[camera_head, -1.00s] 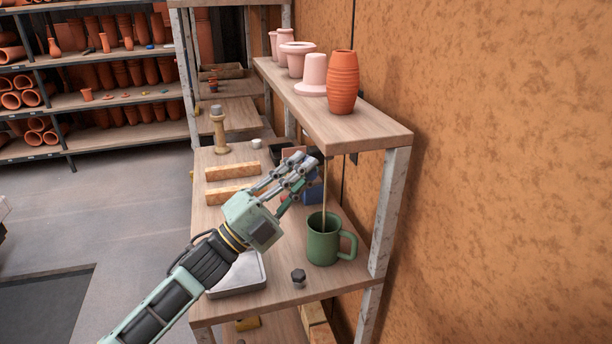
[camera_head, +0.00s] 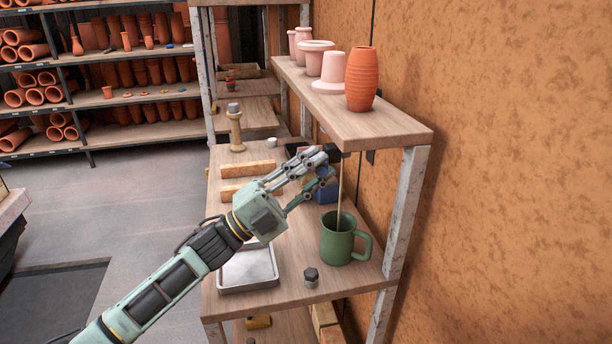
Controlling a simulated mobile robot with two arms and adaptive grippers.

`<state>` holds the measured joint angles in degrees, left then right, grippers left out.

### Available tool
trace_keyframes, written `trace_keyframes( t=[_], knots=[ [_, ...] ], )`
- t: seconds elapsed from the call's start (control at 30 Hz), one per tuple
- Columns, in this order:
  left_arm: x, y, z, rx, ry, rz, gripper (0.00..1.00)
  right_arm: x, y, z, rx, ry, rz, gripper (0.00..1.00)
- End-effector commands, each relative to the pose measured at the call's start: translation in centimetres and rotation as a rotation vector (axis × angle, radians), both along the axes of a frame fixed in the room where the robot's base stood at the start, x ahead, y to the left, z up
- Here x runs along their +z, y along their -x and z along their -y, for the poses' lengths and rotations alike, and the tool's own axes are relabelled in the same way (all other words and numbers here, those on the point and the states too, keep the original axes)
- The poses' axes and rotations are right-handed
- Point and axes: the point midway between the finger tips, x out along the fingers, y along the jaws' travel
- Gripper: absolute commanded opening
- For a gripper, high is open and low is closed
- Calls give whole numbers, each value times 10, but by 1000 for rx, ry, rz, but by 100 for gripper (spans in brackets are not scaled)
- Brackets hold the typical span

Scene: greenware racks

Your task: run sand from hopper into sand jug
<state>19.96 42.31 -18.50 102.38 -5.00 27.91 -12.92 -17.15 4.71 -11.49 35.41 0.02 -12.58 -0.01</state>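The sand jug (camera_head: 337,243) is a green mug with its handle to the right. It stands upright on the lower shelf board. A thin tan stream of sand (camera_head: 340,190) falls into it from under the upper shelf. The hopper itself is not clearly visible; a small dark fitting (camera_head: 334,153) shows under the upper board, at the stream's top. My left gripper (camera_head: 326,168) is beside this fitting, above and left of the jug. Its fingers look spread, with a gap between them; contact with the fitting is unclear. The sand level is hidden. My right gripper is out of view.
A grey tray (camera_head: 247,287) and a dark knob-like piece (camera_head: 311,277) lie near the jug. Tan bars (camera_head: 248,169) and a blue object (camera_head: 327,193) are farther back. The upper shelf (camera_head: 385,128) carries an orange vase (camera_head: 362,79) and pink pots. An upright post (camera_head: 406,215) stands right of the jug.

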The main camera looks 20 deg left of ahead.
Motion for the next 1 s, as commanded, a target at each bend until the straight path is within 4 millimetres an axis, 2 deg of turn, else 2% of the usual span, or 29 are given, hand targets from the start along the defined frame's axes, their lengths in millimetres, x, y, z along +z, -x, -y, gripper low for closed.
trace_keyframes(
  t=[0.17, 0.6, 0.8, 1.0],
  knots=[
    [-12, 10, -13, 2, -1, -5, 24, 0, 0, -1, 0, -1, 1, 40],
    [-54, 57, -65, 0, 0, -5, 24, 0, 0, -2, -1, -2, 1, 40],
    [-61, 67, -75, 1, -1, -3, 24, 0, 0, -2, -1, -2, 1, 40],
    [-62, 68, -76, -1, -1, -2, 24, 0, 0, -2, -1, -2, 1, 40]
  ],
)
